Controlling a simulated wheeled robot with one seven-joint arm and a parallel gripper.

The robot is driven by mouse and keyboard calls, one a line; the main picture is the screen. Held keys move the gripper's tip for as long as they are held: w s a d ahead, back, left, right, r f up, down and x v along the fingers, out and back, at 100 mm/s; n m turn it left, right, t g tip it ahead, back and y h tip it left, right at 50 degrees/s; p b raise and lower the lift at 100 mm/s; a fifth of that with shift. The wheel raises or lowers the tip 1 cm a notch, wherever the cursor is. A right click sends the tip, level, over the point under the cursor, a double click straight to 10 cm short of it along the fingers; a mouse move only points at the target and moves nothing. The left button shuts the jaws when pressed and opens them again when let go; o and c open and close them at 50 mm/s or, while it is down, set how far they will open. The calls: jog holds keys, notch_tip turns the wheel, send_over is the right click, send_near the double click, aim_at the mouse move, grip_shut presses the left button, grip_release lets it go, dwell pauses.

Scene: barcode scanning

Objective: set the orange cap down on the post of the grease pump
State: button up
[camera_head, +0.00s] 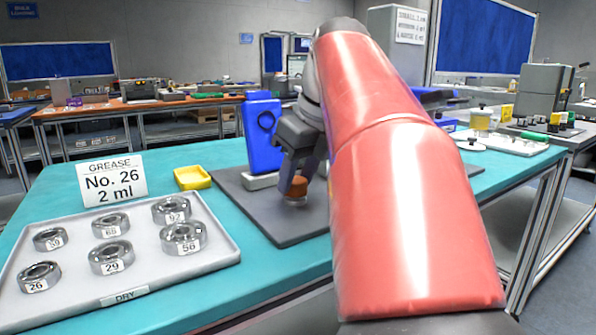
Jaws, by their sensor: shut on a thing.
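My gripper (299,168) points down over the dark grey mat, shut on the orange cap (298,186). A small pale, shiny piece (295,201) shows directly under the cap; I cannot tell whether it is part of the cap or of something standing below it. A blue upright unit (262,125) on a white base (262,181) stands just behind and left of my gripper; it looks like the grease pump. No post can be clearly made out. My red arm hides the area right of the gripper.
A white tray (215,262) with several numbered bearings lies at front left. The grey mat (285,230) lies on the teal table (50,190). Another bench with equipment is at right.

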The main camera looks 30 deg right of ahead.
jog(key=shift+f, duration=0.25)
dwell(0.3)
jog(key=o, duration=1.4)
jog(key=shift+c, duration=0.2)
notch_tip(320, 180, up, 3)
jog(key=shift+p, duration=1.15)
jog(key=shift+r, duration=2.2)
